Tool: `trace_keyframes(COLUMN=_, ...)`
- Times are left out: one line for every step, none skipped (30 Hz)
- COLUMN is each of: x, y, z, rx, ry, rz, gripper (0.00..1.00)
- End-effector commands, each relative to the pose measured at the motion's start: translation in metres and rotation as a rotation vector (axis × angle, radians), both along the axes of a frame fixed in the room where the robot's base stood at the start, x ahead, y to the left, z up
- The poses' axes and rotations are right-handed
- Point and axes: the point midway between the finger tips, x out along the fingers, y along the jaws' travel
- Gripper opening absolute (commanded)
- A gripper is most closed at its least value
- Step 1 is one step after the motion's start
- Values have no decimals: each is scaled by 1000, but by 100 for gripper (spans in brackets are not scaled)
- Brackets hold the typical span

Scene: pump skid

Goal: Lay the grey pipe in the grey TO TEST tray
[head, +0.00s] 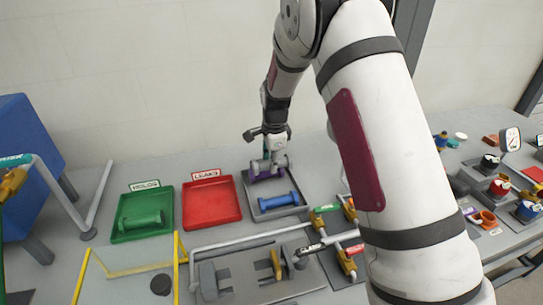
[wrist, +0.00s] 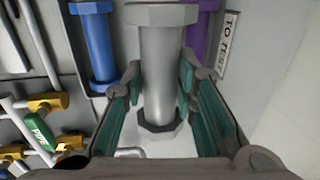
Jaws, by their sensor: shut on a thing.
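The grey pipe (wrist: 163,70), with a hex collar at each end, is between the teal-padded fingers of my gripper (wrist: 158,105) in the wrist view. My gripper (head: 268,157) is shut on it, over the back part of the grey TO TEST tray (head: 253,207) in the head view. The grey pipe (head: 280,161) is partly hidden there. A blue pipe (head: 279,201) and a purple pipe (head: 254,175) lie in that tray. In the wrist view the grey pipe is between the blue pipe (wrist: 98,45) and the purple pipe (wrist: 199,35). I cannot tell whether it touches the tray floor.
An empty red LEAKS tray (head: 211,203) stands left of the grey tray. Beyond it is a green HOLDS tray (head: 120,236) with a green pipe (head: 143,221). Valves and pipework (head: 345,256) stand in front and right of the grey tray.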

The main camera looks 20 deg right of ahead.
Motion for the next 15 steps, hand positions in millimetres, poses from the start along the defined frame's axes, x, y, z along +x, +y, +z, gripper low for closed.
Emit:
trace_keyframes(x=1, y=0, z=-7, rx=0, ry=0, rz=-1, gripper=0)
trace_keyframes(x=1, y=0, z=-10, rx=0, ry=1, rz=-1, gripper=0)
trace_keyframes(x=0, y=0, z=-14, rx=0, ry=1, rz=-1, gripper=0)
trace_keyframes(x=1, y=0, z=-17, rx=0, ry=0, rz=-1, gripper=0)
trace_keyframes(x=1, y=0, z=-20, rx=0, ry=-1, rz=-1, gripper=0)
trace_keyframes(x=1, y=0, z=-24, rx=1, ry=-1, rz=-1, gripper=0)
trace_keyframes(x=1, y=0, z=-27, rx=1, ry=0, rz=-1, gripper=0)
trace_keyframes(x=1, y=0, z=-31, rx=1, ry=0, rz=-1, gripper=0)
trace_keyframes(x=1, y=0, z=-35, rx=0, ry=0, rz=-1, gripper=0)
trace_keyframes(x=1, y=0, z=-39, rx=0, ry=0, rz=-1, gripper=0)
trace_keyframes(x=1, y=0, z=-42, rx=0, ry=0, rz=-1, gripper=0)
trace_keyframes(x=1, y=0, z=-46, rx=0, ry=1, rz=0, gripper=0)
trace_keyframes(x=1, y=0, z=-49, rx=0, ry=0, rz=0, gripper=0)
trace_keyframes(x=1, y=0, z=-52, rx=0, ry=-1, rz=0, gripper=0)
trace_keyframes(x=1, y=0, z=-56, rx=0, ry=-1, rz=0, gripper=0)
